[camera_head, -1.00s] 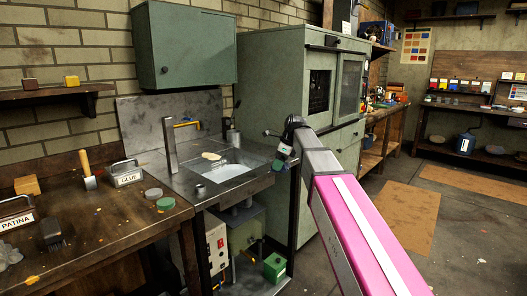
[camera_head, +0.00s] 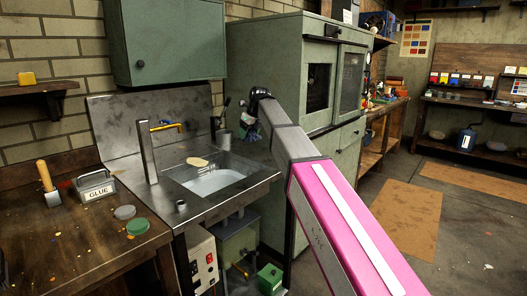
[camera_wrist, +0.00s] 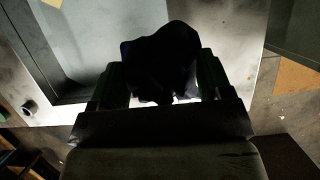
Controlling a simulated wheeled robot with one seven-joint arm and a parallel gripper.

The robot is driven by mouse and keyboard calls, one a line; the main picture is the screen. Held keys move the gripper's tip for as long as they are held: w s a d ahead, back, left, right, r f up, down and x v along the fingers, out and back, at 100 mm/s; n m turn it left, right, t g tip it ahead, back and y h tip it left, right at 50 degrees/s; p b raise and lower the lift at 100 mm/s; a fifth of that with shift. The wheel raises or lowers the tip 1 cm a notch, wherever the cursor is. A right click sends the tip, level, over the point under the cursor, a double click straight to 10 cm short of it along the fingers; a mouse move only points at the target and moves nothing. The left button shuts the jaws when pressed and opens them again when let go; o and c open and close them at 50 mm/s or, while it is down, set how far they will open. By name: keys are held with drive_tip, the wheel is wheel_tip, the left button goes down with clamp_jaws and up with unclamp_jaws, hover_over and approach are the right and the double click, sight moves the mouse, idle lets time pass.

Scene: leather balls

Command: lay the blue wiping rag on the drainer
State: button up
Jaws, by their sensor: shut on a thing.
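My gripper (camera_head: 250,118) is at the far end of my outstretched arm, over the right back part of the metal sink unit. In the wrist view my gripper (camera_wrist: 160,88) is shut on a dark, bunched cloth (camera_wrist: 160,55), which looks almost black there. The cloth, taken as the blue wiping rag, hangs small and bluish under the gripper in the head view (camera_head: 251,132). The steel sink top (camera_head: 190,212) has a basin (camera_head: 212,181) left of and below the gripper. I cannot clearly tell which part is the drainer, or whether the rag touches the surface.
A metal cup (camera_head: 223,137) stands near my gripper. A green cabinet (camera_head: 270,90) rises close on the right. A workbench (camera_head: 70,235) adjoins at left.

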sight(267, 156)
drive_tip(key=w+d+f, duration=0.1)
drive_tip(key=d+f, duration=0.1)
drive_tip(key=d, duration=0.1)
drive_tip(key=w+d+f, duration=0.4)
drive_tip(key=d, duration=0.1)
drive_tip(key=shift+d+f, duration=0.1)
drive_tip(key=shift+d, duration=0.25)
drive_tip(key=shift+f, duration=1.95)
drive_tip(key=o, duration=0.9)
drive_tip(key=shift+f, duration=0.1)
drive_tip(key=v, duration=1.2)
